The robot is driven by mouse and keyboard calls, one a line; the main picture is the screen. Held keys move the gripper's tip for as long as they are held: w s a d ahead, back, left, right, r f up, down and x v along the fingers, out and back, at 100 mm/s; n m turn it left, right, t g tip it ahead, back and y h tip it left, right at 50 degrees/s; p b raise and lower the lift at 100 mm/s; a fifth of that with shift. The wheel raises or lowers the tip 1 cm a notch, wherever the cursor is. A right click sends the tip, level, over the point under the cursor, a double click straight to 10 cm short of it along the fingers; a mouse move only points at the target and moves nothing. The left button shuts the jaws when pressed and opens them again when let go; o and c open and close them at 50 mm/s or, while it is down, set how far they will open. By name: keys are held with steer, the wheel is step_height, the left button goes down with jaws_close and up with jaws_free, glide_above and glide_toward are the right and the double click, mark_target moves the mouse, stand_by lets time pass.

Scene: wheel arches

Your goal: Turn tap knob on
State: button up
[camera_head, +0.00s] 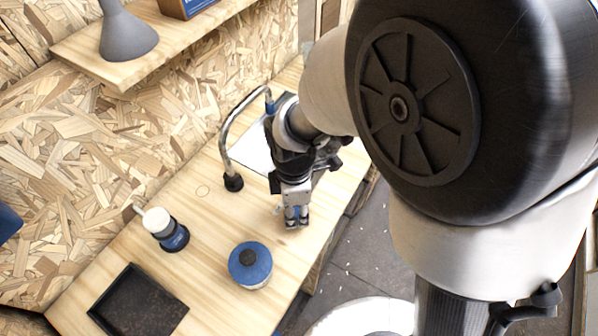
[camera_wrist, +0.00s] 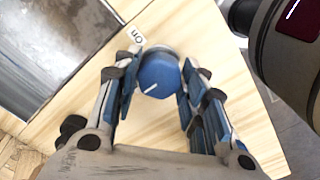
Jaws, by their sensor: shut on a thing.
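The tap knob (camera_wrist: 158,72) is blue and faceted, with a white pointer line on its top. In the wrist view the line points to the lower left, away from a white "On" label (camera_wrist: 136,34) at the knob's upper left. My gripper (camera_wrist: 158,85) is shut on the knob, with a blue-padded finger on either side. In the head view my gripper (camera_head: 297,217) points down at the bench and hides the knob. The curved metal tap spout (camera_head: 226,135) with a black end stands left of my gripper.
On the wooden bench (camera_head: 205,270) are a blue-lidded container (camera_head: 250,265), a white-capped blue bottle (camera_head: 165,228) and a black tray (camera_head: 137,300). A shelf (camera_head: 85,62) with a grey cone (camera_head: 126,35) is on the wall. A metal basin (camera_wrist: 50,50) lies beside the knob.

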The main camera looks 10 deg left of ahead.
steer(key=shift+m, duration=0.3)
steer(key=m+p, duration=0.1)
steer(key=m, duration=0.2)
steer(key=shift+r+m, duration=0.1)
steer(key=shift+m, duration=0.2)
steer(key=m+p, duration=0.1)
steer(key=m, duration=0.3)
steer(key=shift+m+p, duration=0.3)
steer(key=shift+p, duration=0.1)
steer(key=m+p, duration=0.1)
steer(key=m, duration=0.3)
steer(key=shift+m, duration=0.3)
steer(key=shift+m+p, duration=0.35)
steer(key=shift+m, duration=1.85)
steer(key=o, duration=1.1)
steer(key=shift+c, duration=0.2)
